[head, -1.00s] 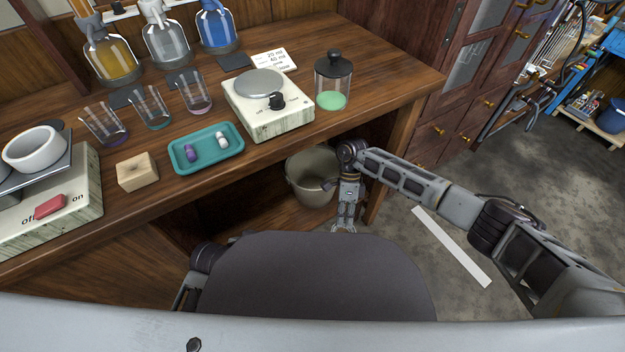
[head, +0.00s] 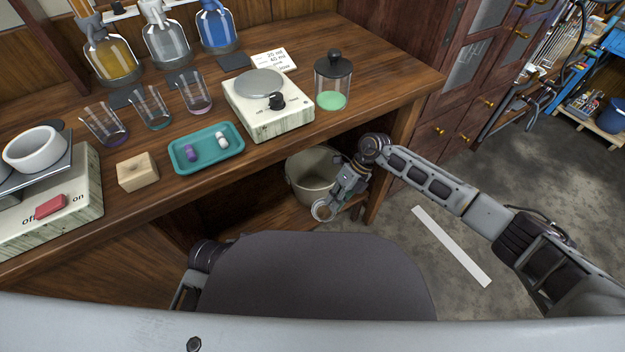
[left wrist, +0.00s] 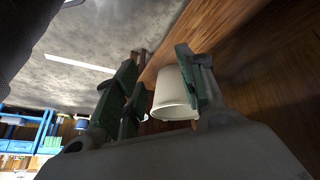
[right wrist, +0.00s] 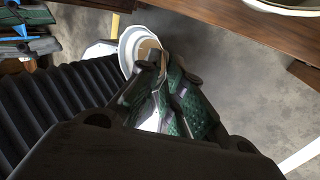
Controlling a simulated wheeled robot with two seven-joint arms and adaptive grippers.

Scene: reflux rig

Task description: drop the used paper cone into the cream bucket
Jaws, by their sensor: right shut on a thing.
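The cream bucket (head: 303,178) stands on the low shelf under the bench, partly behind my right wrist in the head view. It also shows in the left wrist view (left wrist: 171,97), and its rim shows at the top right of the right wrist view (right wrist: 283,8). My right gripper (head: 330,204) is shut on the paper cone (head: 321,210), in front of the bucket and outside it. The cone's pale round mouth (right wrist: 128,48) shows past the fingers in the right wrist view. My left gripper (left wrist: 158,88) is open, fingers apart; it is hidden in the head view.
The wooden bench (head: 370,65) overhangs the bucket, with its leg (head: 384,165) just right of it. On top are a hotplate (head: 268,104), a lidded jar (head: 333,82) and a teal tray (head: 206,148).

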